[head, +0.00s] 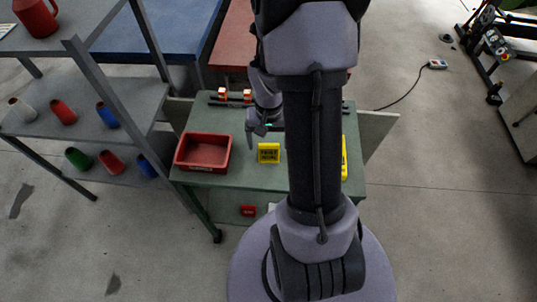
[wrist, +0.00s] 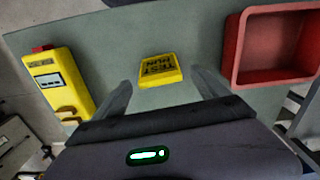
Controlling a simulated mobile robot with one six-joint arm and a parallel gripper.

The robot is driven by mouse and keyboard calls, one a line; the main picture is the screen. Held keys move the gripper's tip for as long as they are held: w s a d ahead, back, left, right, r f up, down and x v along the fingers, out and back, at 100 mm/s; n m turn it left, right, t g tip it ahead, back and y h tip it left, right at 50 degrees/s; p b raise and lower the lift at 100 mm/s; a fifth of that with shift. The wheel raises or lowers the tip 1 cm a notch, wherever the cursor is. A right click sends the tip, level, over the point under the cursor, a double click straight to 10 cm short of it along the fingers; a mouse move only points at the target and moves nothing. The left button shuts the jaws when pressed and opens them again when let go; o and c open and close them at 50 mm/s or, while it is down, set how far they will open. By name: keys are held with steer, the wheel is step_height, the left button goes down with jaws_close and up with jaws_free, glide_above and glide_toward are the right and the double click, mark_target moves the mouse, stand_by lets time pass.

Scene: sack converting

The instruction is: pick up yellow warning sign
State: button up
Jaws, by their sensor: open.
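A small yellow sign (head: 268,153) with dark "TEST RUN" lettering is on the green table (head: 235,180), right of the red bin. In the wrist view the sign (wrist: 160,69) lies ahead of my gripper (wrist: 161,80), roughly between the two spread fingers in the picture. The lettering appears upside down there. My gripper (head: 262,137) is open and empty, behind the sign in the head view. One finger shows clearly there; the other is partly hidden by my arm. I cannot tell the exact height of the fingers above the table.
A red bin (head: 200,168) stands left of the sign; its rim also shows in the wrist view (wrist: 231,50). A yellow device (wrist: 48,82) is at the left in the wrist view, mostly behind my arm in the head view.

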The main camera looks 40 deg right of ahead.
mark_target(269, 151)
step_height(269, 151, down, 5)
steer(key=b, duration=0.2)
steer(key=shift+b, duration=0.35)
steer(key=shift+a+r, duration=0.1)
steer(key=shift+c, duration=0.8)
steer(key=c, duration=1.3)
